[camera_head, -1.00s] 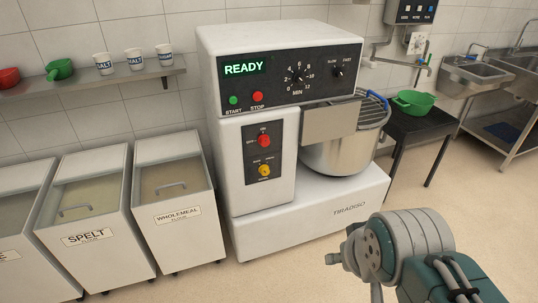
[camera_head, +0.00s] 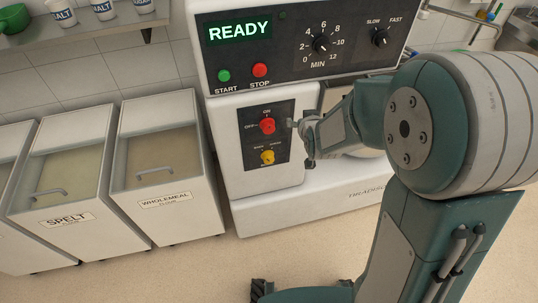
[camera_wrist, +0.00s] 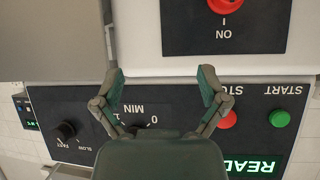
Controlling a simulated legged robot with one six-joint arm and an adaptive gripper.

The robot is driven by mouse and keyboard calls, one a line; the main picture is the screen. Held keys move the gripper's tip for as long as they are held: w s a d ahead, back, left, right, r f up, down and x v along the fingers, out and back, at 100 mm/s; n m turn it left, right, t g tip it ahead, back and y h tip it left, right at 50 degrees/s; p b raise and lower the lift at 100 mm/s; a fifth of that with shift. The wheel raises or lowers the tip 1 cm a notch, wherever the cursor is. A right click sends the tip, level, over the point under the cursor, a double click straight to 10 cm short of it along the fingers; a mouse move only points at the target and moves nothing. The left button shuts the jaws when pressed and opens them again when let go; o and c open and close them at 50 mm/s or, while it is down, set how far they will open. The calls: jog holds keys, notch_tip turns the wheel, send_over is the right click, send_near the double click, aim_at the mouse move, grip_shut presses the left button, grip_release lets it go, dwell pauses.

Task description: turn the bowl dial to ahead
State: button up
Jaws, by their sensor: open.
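The yellow dial (camera_head: 267,157) is the lower of two knobs on a black plate on the mixer's front. The small lettering around it is too blurred to read, so I cannot tell its setting or confirm it is the bowl dial. The red knob (camera_head: 267,126) sits above it, with ON and OFF marks. My gripper (camera_head: 301,141) is just right of the plate, in front of the mixer, apart from both knobs. In the wrist view my gripper (camera_wrist: 160,74) is open and empty. That view shows the red knob (camera_wrist: 224,5) cut off at the top edge; the yellow dial is out of frame.
The mixer's upper panel (camera_head: 285,50) reads READY and carries the START button (camera_head: 224,76), STOP button (camera_head: 260,71), minute dial (camera_head: 320,44) and speed dial (camera_head: 379,38). Flour bins (camera_head: 166,190) stand to the left. My arm hides most of the mixing bowl.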

jog(key=w+a+f+t+y, duration=0.1)
jog(key=a+f, duration=0.1)
jog(key=f, duration=0.5)
jog(key=w+a+f+t, duration=0.2)
jog(key=a+f, duration=0.1)
jog(key=f, duration=0.3)
jog(key=n+t+y, duration=0.2)
jog(key=t, duration=0.1)
send_near(269, 160)
jog(key=x, duration=1.1)
jog(key=shift+f, duration=0.2)
jog(key=shift+d+r, duration=0.1)
jog(key=c, duration=1.1)
